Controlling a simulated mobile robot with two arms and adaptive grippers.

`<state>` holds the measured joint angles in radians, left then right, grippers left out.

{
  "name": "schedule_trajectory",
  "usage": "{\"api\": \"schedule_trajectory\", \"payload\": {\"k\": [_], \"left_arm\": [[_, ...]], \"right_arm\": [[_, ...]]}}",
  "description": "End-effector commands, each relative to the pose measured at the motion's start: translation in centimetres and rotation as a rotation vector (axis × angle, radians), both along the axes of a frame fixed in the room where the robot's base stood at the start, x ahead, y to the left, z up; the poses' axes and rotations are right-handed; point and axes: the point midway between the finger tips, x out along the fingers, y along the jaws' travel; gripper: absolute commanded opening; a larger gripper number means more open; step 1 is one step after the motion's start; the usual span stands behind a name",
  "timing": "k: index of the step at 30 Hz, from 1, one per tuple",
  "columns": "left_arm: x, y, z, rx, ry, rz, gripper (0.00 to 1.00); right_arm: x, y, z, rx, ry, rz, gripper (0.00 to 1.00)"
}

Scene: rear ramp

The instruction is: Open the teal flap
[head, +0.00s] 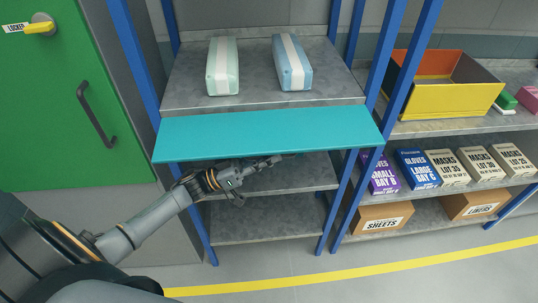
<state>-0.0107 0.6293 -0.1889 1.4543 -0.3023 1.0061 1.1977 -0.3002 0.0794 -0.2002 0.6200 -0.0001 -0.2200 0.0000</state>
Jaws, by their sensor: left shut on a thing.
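The teal flap (265,132) is a long flat panel across the front of the blue-posted grey shelf unit. It slopes out toward me below the top visible shelf, and I cannot tell how far it is swung. My left gripper (272,160) is under the flap's lower edge, right of its middle. Its fingertips are small and partly hidden near the flap's underside. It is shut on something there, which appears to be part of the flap. My right gripper is not in view.
A pale green pack (222,67) and a light blue pack (292,63) lie on the shelf (180,92) above the flap. A green door (60,120) with a dark handle is at left. Boxes and a yellow bin (440,101) fill the right shelves. Floor in front is clear.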

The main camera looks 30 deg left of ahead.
Motion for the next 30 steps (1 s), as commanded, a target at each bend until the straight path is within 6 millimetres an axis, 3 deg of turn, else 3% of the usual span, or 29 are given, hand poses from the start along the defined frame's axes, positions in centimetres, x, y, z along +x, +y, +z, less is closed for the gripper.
{"api": "schedule_trajectory", "payload": {"k": [10,23,24,27,30], "left_arm": [[-0.4,-0.3,2.3,-0.077,0.113,-0.001,0.00],[-0.5,-0.3,2.3,-0.102,0.145,0.000,0.00],[-0.5,-0.3,2.3,-0.102,0.145,0.000,0.18],[-0.5,-0.3,2.3,-0.102,0.145,0.000,0.37],[-0.5,-0.3,2.3,-0.101,0.145,-0.001,0.37]], "right_arm": [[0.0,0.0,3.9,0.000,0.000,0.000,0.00],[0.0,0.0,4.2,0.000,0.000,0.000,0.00],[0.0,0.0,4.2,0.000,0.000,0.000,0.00],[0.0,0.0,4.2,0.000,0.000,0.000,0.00],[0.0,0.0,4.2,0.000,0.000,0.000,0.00]]}}
